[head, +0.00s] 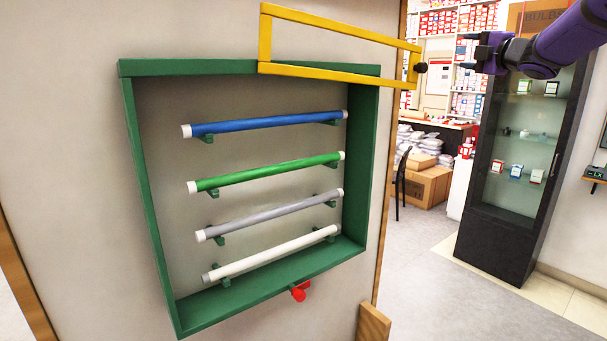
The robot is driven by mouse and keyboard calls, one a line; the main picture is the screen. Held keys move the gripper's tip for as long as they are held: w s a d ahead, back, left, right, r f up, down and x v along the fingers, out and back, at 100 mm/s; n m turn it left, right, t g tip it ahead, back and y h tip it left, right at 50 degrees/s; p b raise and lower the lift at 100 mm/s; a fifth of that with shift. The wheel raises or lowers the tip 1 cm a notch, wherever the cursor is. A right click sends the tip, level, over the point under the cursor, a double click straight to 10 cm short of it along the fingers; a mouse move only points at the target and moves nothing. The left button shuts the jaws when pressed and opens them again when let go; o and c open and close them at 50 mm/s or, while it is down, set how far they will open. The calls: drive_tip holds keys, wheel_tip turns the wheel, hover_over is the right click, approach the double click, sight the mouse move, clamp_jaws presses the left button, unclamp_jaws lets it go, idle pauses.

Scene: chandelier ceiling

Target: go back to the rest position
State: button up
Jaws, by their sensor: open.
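My gripper (468,51), at the end of my purple arm, is at the upper right in the head view. Its two dark fingers point left and are apart, with nothing between them. They are to the right of a black knob (421,67) with a visible gap. The knob is on the right end of a yellow frame (340,76). The yellow frame sticks out at the top right of a green box frame (146,190) on the wall panel.
Blue (265,123), green (268,172), grey (270,215) and white (272,251) tubes rest on brackets inside the green frame. A red knob (300,291) is below it. A dark glass cabinet (510,170) stands behind my arm. The floor (430,290) at lower right is clear.

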drive_tip(key=s+a+f+m+g+h, duration=0.1)
drive_tip(key=s+f+m+h, duration=0.1)
drive_tip(key=s+m+h, duration=0.5)
drive_tip(key=s+a+f+m+g+h, duration=0.1)
drive_tip(key=s+f+m+g+h, duration=0.1)
drive_tip(key=s+m, duration=0.75)
drive_tip(key=s+a+f+m+g+y, duration=0.1)
drive_tip(key=s+a+f+m+g, duration=0.1)
drive_tip(key=s+f, duration=0.5)
drive_tip(key=s+a+f+m+g+y, duration=0.1)
drive_tip(key=s+a+f+g, duration=0.3)
drive_tip(key=s, duration=0.9)
drive_tip(key=s+a+f+m+g, duration=0.3)
drive_tip(key=s+a+f, duration=0.3)
drive_tip(key=s+f, duration=0.4)
drive_tip(key=shift+s+a+g+y, duration=0.2)
drive_tip(key=shift+s+g+y, duration=0.2)
drive_tip(key=shift+g, duration=0.1)
